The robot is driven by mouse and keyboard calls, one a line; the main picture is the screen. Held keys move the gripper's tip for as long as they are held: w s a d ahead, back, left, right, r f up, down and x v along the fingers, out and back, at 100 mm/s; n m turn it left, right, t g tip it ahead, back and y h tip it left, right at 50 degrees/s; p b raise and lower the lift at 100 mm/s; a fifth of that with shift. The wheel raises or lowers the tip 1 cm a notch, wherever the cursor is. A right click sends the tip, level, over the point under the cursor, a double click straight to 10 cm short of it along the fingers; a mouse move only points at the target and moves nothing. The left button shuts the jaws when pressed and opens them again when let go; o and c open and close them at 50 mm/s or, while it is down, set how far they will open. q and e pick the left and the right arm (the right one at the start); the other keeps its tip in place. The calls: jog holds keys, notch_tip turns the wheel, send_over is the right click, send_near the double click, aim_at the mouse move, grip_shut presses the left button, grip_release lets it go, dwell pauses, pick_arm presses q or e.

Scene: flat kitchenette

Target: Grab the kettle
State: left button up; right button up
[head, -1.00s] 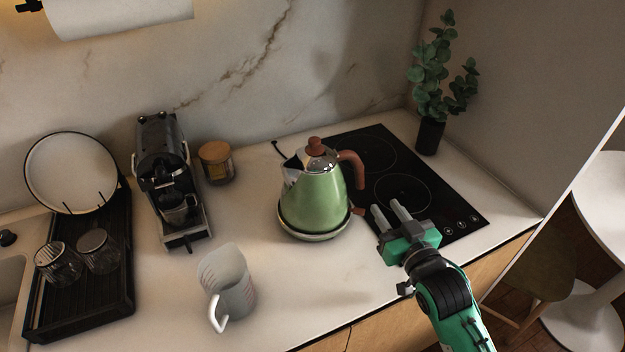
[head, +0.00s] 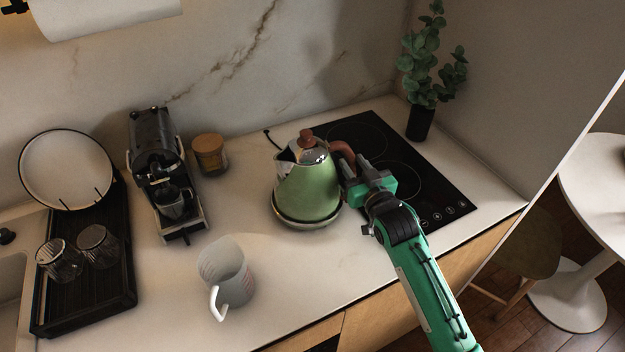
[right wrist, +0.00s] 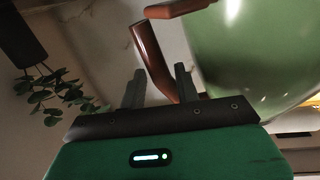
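The green kettle (head: 308,192) stands upright on its round base (head: 306,220) on the counter, its brown handle (head: 345,151) to the right. My right gripper (head: 355,166) is at the handle, right of the kettle body. In the right wrist view its two fingers (right wrist: 160,86) are apart, with the lower part of the brown handle (right wrist: 150,56) between them. A gap shows beside the handle, so the fingers do not look closed on it. The green kettle body (right wrist: 260,50) fills the upper right there. My left gripper is not in view.
A black cooktop (head: 410,175) lies right of the kettle, with a potted plant (head: 420,122) behind. A measuring jug (head: 228,278) stands in front left. A coffee machine (head: 160,165), a jar (head: 210,154) and a rack (head: 90,285) with glasses stand left.

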jog(key=shift+x, duration=1.2)
grip_shut()
jog(key=shift+r, duration=0.1)
